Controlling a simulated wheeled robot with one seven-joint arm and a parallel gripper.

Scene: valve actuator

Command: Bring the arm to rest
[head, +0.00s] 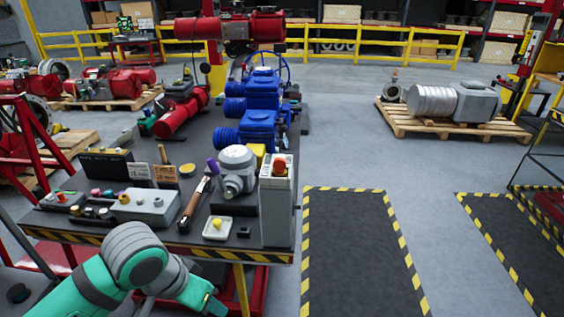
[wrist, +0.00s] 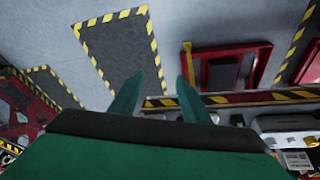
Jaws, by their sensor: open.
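My arm (head: 135,258), teal and grey, is folded low at the bottom left of the head view, in front of the workbench's near edge. My gripper (wrist: 158,92) shows in the wrist view with its two green fingers apart and nothing between them. Behind the fingers are the grey floor and the bench's striped edge. In the head view the hand end (head: 205,297) is partly cut off by the frame's bottom, and its fingers are hard to make out there.
The workbench (head: 262,254) has a yellow-black striped edge and carries a grey box with a red button (head: 277,205), a screwdriver (head: 193,204), a small white tray (head: 217,229) and blue actuators (head: 258,125). Striped floor mats (head: 360,250) lie clear to the right.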

